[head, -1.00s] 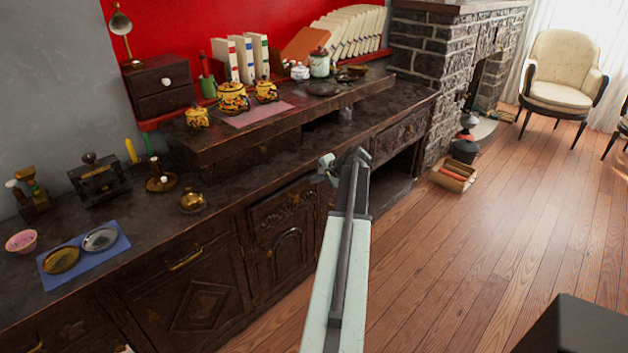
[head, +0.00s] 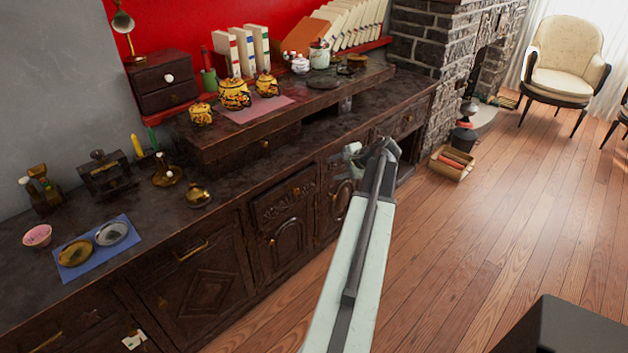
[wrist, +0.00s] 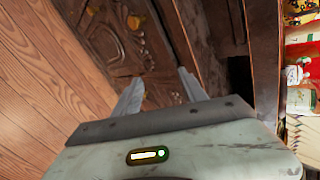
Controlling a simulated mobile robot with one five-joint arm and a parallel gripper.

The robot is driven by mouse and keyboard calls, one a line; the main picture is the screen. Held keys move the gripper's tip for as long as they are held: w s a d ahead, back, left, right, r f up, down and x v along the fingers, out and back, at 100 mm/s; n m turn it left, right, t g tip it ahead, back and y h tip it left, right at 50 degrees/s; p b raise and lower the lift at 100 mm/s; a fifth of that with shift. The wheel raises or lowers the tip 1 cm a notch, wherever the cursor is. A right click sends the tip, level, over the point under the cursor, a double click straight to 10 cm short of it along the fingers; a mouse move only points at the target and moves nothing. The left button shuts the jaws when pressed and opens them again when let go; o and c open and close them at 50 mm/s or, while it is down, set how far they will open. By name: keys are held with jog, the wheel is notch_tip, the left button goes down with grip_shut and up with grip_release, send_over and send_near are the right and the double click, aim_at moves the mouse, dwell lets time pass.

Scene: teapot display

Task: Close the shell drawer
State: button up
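The dark wooden sideboard (head: 225,225) has several carved fronts. Another carved front (head: 285,203) is left of my gripper, above an arched door. I cannot tell which is the shell drawer, or how far either stands out. My gripper (head: 370,150) is in front of the sideboard, toward its right part. In the wrist view, its two fingers (wrist: 160,90) are spread with nothing between them. Carved wood with a round knob (wrist: 134,22) shows beyond them.
The countertop holds a blue mat (head: 75,275) with two dishes and, on a raised shelf, yellow pots (head: 234,94). A small crate (head: 452,164) lies on the floor by the stone fireplace (head: 420,50). The wooden floor (head: 480,260) at the right is mostly clear.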

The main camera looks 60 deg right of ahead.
aim_at(297, 192)
jog(key=w+a+m+t+h+b, duration=0.1)
jog(key=w+a+m+t+b, duration=0.35)
jog(key=m+b, duration=0.6)
jog(key=a+f+m+t+b, duration=0.45)
jog(key=f+b, duration=0.65)
jog(key=b, duration=0.5)
jog(key=shift+g+h, duration=0.3)
jog(key=shift+g, duration=0.2)
jog(key=x, duration=0.8)
jog(key=shift+w+d+f, duration=0.1)
jog(key=shift+w+f, duration=0.05)
jog(key=shift+w, duration=0.1)
grip_shut()
jog(key=shift+s+d+m, duration=0.1)
jog(key=shift+m, duration=0.2)
